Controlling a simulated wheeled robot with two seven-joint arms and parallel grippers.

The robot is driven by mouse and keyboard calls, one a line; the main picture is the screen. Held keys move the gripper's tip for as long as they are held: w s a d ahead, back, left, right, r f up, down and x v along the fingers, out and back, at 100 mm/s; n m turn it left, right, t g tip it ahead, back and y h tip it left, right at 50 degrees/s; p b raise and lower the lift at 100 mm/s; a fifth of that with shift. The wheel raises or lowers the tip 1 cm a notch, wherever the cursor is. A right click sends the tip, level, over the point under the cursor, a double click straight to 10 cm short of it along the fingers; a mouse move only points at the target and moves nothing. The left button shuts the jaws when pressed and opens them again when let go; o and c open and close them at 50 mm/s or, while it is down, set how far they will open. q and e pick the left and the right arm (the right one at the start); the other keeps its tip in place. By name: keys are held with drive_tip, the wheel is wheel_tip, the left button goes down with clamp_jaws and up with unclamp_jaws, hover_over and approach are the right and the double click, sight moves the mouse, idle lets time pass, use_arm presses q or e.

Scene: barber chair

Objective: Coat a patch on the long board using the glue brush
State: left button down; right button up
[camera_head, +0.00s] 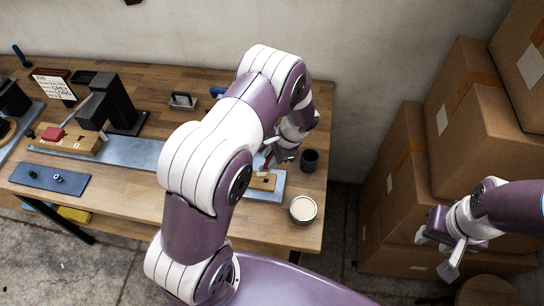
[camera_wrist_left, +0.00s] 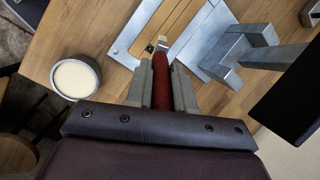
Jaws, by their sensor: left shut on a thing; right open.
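My left gripper (camera_head: 276,158) is shut on the dark red handle of the glue brush (camera_wrist_left: 161,80). In the left wrist view the fingers of this gripper (camera_wrist_left: 161,88) flank the handle. The brush's pale tip is at the near end of a wooden board (camera_wrist_left: 180,22); I cannot tell whether it touches the wood. In the head view the board (camera_head: 262,182) shows only in part, since my left arm covers much of it. A pot of cream-coloured glue (camera_head: 303,208) stands near the table's front right corner; it also shows in the left wrist view (camera_wrist_left: 75,77). My right gripper (camera_head: 452,250) is open and empty, right of the table.
A dark cup (camera_head: 310,160) stands beside my left gripper. A grey metal plate (camera_head: 138,153) lies along the table, with a black stand (camera_head: 121,105) behind it. A blue-grey mat (camera_head: 48,179) lies at the front left. Cardboard boxes (camera_head: 478,130) are stacked at the right.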

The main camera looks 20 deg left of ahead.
use_arm(q)
drive_tip(key=shift+s+a+r+p, duration=0.15)
drive_tip(key=shift+r+p, duration=0.15)
drive_tip(key=shift+r, duration=0.2)
drive_tip(key=shift+a+r+p, duration=0.15)
drive_tip(key=shift+r+p, duration=0.1)
drive_tip(key=shift+r, duration=0.25)
drive_tip(key=shift+r+p, duration=0.3)
drive_tip(key=shift+r, duration=0.1)
drive_tip(key=shift+p+v, duration=0.8)
drive_tip(key=shift+v, duration=0.3)
drive_tip(key=shift+a+r, duration=0.25)
drive_tip(key=shift+r, duration=0.05)
drive_tip(key=shift+s, duration=0.1)
drive_tip(key=shift+a, duration=0.1)
drive_tip(key=shift+f, duration=0.1)
